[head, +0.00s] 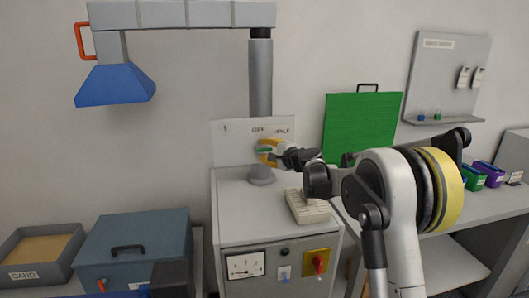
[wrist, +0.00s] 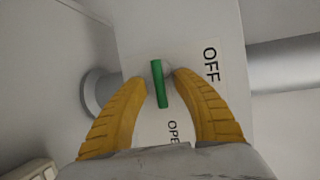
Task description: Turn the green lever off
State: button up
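The green lever (wrist: 160,84) stands out from a white panel in the wrist view, between the two yellow fingers of my gripper (wrist: 161,86). The fingers are spread, with a gap visible on each side of the lever. In the head view, my gripper (head: 268,152) is at the panel (head: 232,132) above the grey cabinet, and a little of the green lever (head: 264,150) shows between the fingers. An OFF label (wrist: 211,65) is right of the lever in the wrist view. A partly hidden label reading "OPE" (wrist: 173,132) is below it.
The grey cabinet (head: 235,212) carries a ribbed beige block (head: 306,207), a meter and a red switch (head: 319,262). A grey pipe (head: 260,80) rises behind the panel. A blue box (head: 135,245) and sand tray (head: 40,248) stand left.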

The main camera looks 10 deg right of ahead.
grip_shut()
jog(key=shift+r+p, duration=0.1)
jog(key=shift+p, duration=0.2)
jog(key=n+p, duration=0.1)
jog(key=n+h+p, duration=0.1)
jog(key=shift+a+r+g+p, duration=0.1)
jog(key=shift+r+g+p, duration=0.2)
jog(key=shift+r+g, duration=0.1)
jog(key=n+p, duration=0.1)
jog(key=n+h+p, duration=0.2)
jog(key=shift+a+r+g, duration=0.2)
jog(key=shift+r+g, duration=0.1)
jog(key=n+h+p, duration=0.1)
jog(key=n, duration=0.1)
jog(key=n+h+p, duration=0.1)
jog(key=n+h, duration=0.1)
jog(key=shift+a+r, duration=0.2)
jog(key=shift+a, duration=0.2)
jog(key=shift+s+a+n+h, duration=0.1)
jog(key=shift+a+n+h, duration=0.1)
jog(key=shift+n+h, duration=0.55)
jog(key=shift+a+n+h, duration=0.15)
jog(key=shift+n+h, duration=0.5)
jog(key=shift+n, duration=0.2)
